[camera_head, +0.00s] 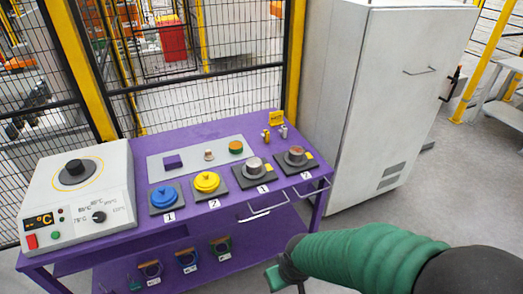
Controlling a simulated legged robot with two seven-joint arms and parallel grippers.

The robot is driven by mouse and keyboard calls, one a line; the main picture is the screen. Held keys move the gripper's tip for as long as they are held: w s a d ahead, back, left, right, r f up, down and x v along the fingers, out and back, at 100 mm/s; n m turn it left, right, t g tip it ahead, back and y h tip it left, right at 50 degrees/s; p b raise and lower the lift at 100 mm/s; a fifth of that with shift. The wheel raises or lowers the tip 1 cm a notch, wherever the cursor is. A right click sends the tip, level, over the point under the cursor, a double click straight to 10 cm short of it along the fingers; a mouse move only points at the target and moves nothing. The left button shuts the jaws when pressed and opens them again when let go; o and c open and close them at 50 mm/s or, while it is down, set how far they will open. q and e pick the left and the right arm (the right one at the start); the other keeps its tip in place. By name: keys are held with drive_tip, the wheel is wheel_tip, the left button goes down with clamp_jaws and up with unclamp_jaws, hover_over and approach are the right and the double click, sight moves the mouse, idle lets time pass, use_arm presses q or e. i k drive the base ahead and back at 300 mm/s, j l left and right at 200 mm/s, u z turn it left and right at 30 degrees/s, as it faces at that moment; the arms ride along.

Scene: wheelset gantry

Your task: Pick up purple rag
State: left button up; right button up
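The purple rag (173,161) looks like a small folded dark-purple square. It lies at the left end of a grey mat (222,150) on top of the purple table (240,205). Nothing covers it. My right arm comes in from the lower right, in a green sleeve. My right gripper (285,277) is low in front of the table's right part, well apart from the rag. Its fingers are partly cut off by the bottom edge, so its opening does not show clearly. My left gripper is not in view.
A white heater box (85,195) stands at the table's left. A handle (266,211) sticks out from the table front. A mesh fence is behind, and a white cabinet (385,100) stands at right.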

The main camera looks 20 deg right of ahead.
sight(172, 162)
drive_tip(key=i+l+z, duration=0.15)
drive_tip(key=i+l, duration=0.15)
drive_tip(key=i, duration=0.2)
drive_tip(key=i+l+z, duration=0.15)
drive_tip(key=i, duration=0.35)
drive_tip(key=i+l+z, duration=0.15)
drive_tip(key=i+l, duration=0.15)
drive_tip(key=i, duration=0.2)
